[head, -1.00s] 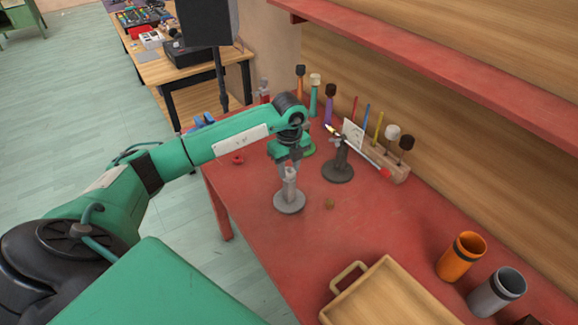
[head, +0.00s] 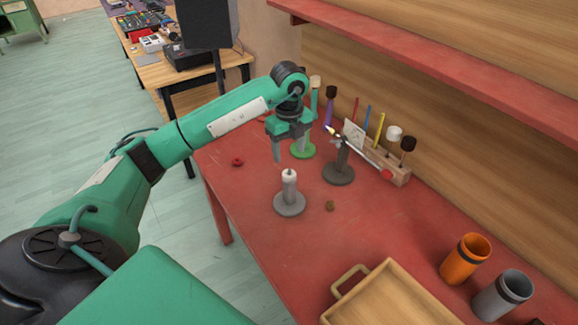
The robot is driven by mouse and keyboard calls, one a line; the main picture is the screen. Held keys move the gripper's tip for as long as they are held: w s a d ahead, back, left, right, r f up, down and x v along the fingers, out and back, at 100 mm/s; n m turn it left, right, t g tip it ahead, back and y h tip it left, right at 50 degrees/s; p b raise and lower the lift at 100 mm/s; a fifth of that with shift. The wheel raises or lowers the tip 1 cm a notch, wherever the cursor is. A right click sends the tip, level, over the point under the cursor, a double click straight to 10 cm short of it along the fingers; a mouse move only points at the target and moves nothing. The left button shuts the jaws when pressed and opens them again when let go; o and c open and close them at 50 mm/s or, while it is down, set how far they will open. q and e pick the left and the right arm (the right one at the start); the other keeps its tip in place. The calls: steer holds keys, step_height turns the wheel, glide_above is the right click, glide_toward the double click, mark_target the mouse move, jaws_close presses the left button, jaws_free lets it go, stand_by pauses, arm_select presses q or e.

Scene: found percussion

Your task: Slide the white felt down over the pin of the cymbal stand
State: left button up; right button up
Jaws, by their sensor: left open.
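The cymbal stand (head: 289,205) is a grey post on a round grey base, upright on the red table. The white felt (head: 289,174) appears as a small pale piece at the top of the post, around the pin; a small dark tip shows above it. I cannot tell exactly how far down it sits. My left gripper (head: 290,149) is open and empty, above and slightly behind the stand, apart from it. One finger points down clearly; the other is harder to make out. My right gripper is not in view.
A green round base (head: 303,151) stands behind my gripper, and a dark stand (head: 338,174) is to the right. A wooden block (head: 398,173) holds mallets. A tray (head: 390,298), an orange cup (head: 464,260) and a grey cup (head: 502,294) are at the front right. A red ring (head: 237,161) lies left.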

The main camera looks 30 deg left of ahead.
arm_select(q)
step_height(320, 180, up, 6)
steer(key=shift+b, duration=0.4)
stand_by(0.4)
